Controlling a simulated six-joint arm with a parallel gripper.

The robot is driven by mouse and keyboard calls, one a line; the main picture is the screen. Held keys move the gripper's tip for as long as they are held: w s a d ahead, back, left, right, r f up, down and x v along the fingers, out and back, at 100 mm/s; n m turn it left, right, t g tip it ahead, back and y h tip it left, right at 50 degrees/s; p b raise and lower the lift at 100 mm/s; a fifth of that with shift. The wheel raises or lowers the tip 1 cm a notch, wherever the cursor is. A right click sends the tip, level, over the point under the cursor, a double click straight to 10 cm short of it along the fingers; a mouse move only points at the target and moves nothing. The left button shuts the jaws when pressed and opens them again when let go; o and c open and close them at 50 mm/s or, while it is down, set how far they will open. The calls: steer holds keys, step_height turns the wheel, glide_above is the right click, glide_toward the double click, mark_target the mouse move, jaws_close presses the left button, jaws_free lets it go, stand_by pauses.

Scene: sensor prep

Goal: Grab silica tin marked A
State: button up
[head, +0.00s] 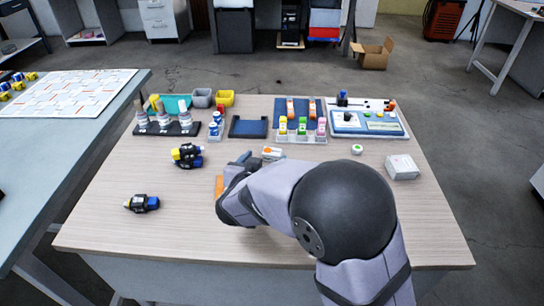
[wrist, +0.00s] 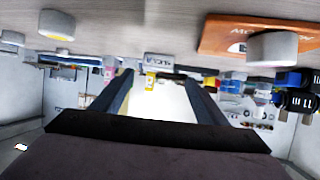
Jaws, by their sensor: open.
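A white item with an orange mark (head: 272,153) lies just past my arm in the head view. My gripper (wrist: 158,82) is open with nothing between its fingers. In the head view my arm hides part of the table; no A mark is readable.
An orange board (wrist: 235,38) lies at my gripper's left in the head view. Yellow-black and blue-black connectors (head: 187,155) lie farther left. Bottle racks (head: 167,129), a blue tray (head: 248,127) and a panel (head: 367,122) line the back. A white box (head: 402,167) sits right.

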mark_target(272, 152)
steer(key=shift+d+b+x, duration=0.1)
steer(key=shift+b+x, duration=0.2)
steer(key=shift+x, duration=1.1)
steer(key=shift+d+b+x, duration=0.15)
steer(key=shift+b+x, duration=0.1)
steer(key=shift+x, duration=1.1)
steer(key=c, duration=1.2)
